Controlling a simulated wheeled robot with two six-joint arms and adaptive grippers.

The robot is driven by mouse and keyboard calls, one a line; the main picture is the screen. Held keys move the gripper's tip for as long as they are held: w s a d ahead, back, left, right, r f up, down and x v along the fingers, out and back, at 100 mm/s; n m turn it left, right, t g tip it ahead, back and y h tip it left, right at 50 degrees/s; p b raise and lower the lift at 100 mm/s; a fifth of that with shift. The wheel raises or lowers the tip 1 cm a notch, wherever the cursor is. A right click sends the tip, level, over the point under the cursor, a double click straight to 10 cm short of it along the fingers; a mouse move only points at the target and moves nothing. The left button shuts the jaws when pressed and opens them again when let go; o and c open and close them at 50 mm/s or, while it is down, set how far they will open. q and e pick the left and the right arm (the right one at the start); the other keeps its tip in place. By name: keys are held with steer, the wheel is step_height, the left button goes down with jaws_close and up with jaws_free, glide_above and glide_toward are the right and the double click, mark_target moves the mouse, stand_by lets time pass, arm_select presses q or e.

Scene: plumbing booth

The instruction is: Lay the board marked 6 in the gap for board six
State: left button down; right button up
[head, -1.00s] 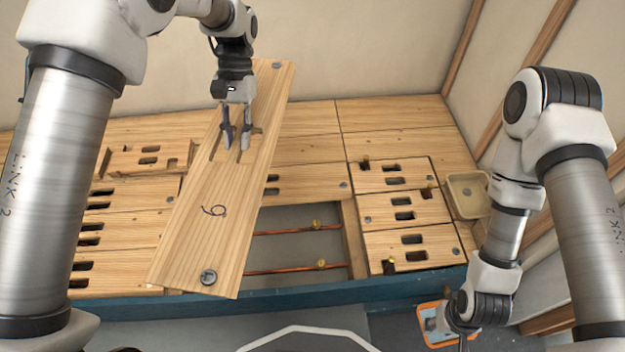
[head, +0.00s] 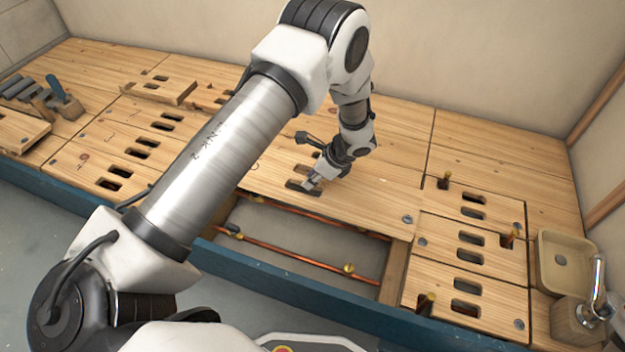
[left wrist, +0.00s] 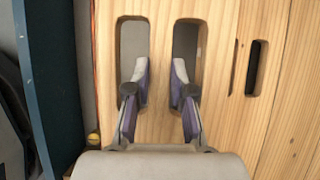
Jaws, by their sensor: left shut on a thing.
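The board marked 6 (head: 372,203) is level and lengthwise along the platform in the head view. Its number is mostly hidden by my left arm. My left gripper (head: 306,183) is shut on the board, with a finger in each of its two slots; the left wrist view shows the fingers (left wrist: 160,92) on the wood between them. The gap (head: 305,242), with copper pipes across it, is open in front of the board. I cannot tell whether the board hovers or touches what is under it. My right gripper is out of view.
Slotted boards with upright brass-coloured fittings lie right of the gap, past a wooden joist (head: 395,272). A beige basin (head: 564,262) stands at the far right. Left are more slotted boards and a blue-handled tool (head: 62,97). The platform has a blue front edge (head: 270,290).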

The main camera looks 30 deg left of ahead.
arm_select(q)
step_height(320, 180, down, 5)
steer(key=b, duration=0.3)
steer(key=shift+r+b, duration=0.15)
steer(key=shift+b, duration=0.15)
stand_by(0.3)
steer(key=shift+p, duration=0.3)
steer(key=shift+f, duration=0.2)
stand_by(0.4)
steer(key=shift+f+b, duration=0.65)
steer(key=shift+f, duration=0.8)
steer(key=shift+r+p, duration=0.1)
steer(key=shift+p, duration=0.2)
steer(key=shift+f, duration=0.2)
